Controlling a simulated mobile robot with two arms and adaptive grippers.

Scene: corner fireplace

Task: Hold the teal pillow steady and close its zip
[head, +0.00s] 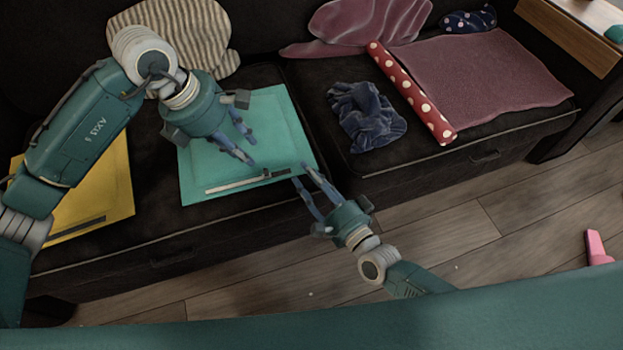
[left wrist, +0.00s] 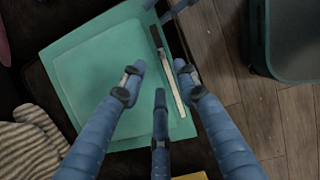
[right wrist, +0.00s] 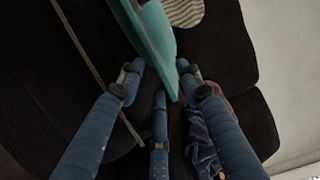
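The teal pillow (head: 235,135) lies flat on the dark sofa seat. Its zip (head: 232,184) runs along the front edge: a long pale strip at the left, a shorter dark stretch at the right, and a small slider (head: 267,174) between them. The zip also shows in the left wrist view (left wrist: 172,85). My left gripper (head: 252,152) is open above the pillow, its fingers pointing down toward the zip. My right gripper (head: 300,172) is open at the pillow's front right corner. In the right wrist view the pillow's edge (right wrist: 158,35) reaches between its fingers; contact is unclear.
A yellow pillow (head: 108,185) lies left of the teal one, partly behind my left arm. A crumpled blue cloth (head: 367,117) and a red dotted roll (head: 412,92) lie to the right. A striped cushion (head: 205,30) leans behind. The wooden floor (head: 480,225) in front is mostly clear.

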